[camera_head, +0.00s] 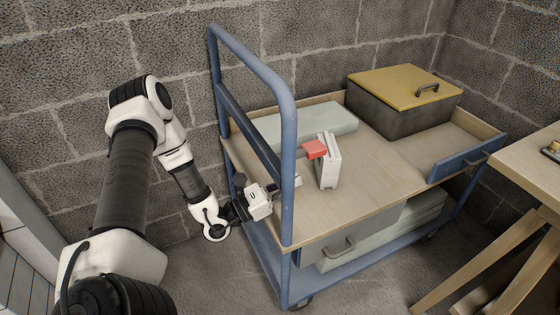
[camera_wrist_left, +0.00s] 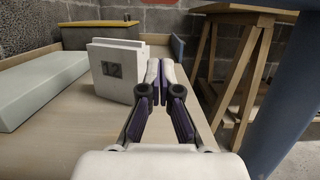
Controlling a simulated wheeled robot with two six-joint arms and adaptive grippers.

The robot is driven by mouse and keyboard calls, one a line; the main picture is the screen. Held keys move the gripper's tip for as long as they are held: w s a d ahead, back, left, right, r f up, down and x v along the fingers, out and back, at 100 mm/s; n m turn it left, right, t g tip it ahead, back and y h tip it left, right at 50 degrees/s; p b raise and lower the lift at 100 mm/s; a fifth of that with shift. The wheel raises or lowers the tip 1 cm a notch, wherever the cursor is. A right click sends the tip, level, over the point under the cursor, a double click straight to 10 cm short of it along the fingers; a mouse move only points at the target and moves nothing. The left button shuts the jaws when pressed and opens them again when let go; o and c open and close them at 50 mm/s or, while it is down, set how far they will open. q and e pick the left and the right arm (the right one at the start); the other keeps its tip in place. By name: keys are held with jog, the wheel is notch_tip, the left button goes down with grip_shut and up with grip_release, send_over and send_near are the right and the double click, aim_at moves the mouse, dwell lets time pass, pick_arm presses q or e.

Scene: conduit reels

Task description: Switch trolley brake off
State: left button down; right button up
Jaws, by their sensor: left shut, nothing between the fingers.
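The trolley (camera_head: 287,165) has a blue tube frame and a pale wooden deck. A white upright block (camera_head: 328,165) stands on the deck near the handle end, with a red piece (camera_head: 314,149) at its upper left side. I cannot tell whether this red piece is the brake's lever. My left gripper (camera_head: 297,182) is shut and empty, low beside the handle post and apart from the block. My right gripper is out of view.
A grey slab (camera_head: 305,124) and a dark box with a yellow lid (camera_head: 405,88) lie on the deck. A drawer-like box (camera_head: 350,240) is below. A wooden table (camera_head: 535,170) stands at the right, and a block wall behind. The deck's middle is clear.

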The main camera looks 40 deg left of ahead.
aim_at(300, 154)
pick_arm(q)
jog(key=w+d+r+p, duration=0.1)
jog(key=w+r, duration=0.2)
jog(key=r, duration=0.2)
jog(key=shift+w+d, duration=0.3)
jog(key=shift+w, duration=0.1)
jog(key=shift+a, duration=0.1)
